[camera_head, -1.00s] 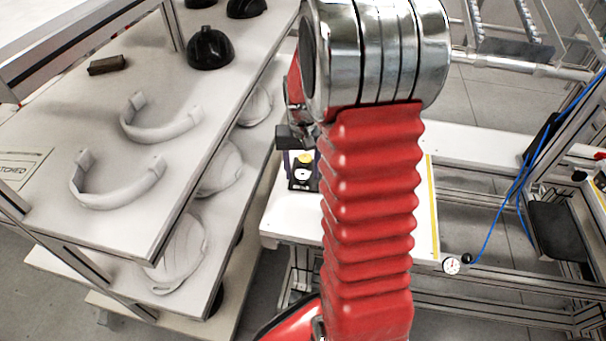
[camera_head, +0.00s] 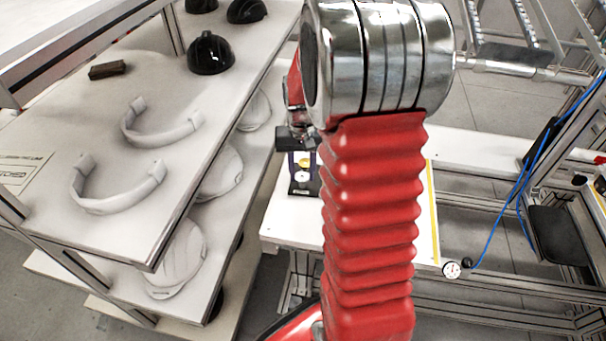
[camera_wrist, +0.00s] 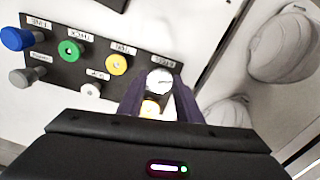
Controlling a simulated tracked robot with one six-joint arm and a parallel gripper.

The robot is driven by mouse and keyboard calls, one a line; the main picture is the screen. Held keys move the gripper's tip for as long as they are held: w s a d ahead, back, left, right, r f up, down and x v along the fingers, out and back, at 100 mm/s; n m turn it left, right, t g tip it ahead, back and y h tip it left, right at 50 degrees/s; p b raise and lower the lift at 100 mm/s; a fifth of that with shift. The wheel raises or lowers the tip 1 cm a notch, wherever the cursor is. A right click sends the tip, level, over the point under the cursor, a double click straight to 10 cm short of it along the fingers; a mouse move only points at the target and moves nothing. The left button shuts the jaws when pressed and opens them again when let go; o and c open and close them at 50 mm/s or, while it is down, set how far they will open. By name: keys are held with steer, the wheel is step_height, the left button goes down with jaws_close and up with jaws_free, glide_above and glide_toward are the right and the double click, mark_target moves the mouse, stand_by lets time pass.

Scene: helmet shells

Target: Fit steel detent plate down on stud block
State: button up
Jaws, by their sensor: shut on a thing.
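My gripper (camera_wrist: 158,100), with purple fingers, is shut on a small piece over the black board's right end. Between the fingers show a pale round steel-coloured disc (camera_wrist: 160,80) and a yellow part (camera_wrist: 150,108). I take the disc for the steel detent plate; whether it touches the board is unclear. The black board (camera_wrist: 112,68), which I take for the stud block, carries labelled blue, green, yellow, grey and white knobs. In the head view my gripper (camera_head: 302,160) shows small left of my red arm, with the yellow part and pale disc low between its fingers.
The board lies on a white bench (camera_head: 285,222), partly hidden by my arm. A shelf rack (camera_head: 120,215) with pale bands, black helmets and white shells stands close on the left. A small gauge (camera_head: 452,269) and blue cable (camera_head: 500,215) are on the right.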

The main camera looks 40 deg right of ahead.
step_height(320, 180, up, 10)
steer(key=shift+f, duration=0.25)
stand_by(0.6)
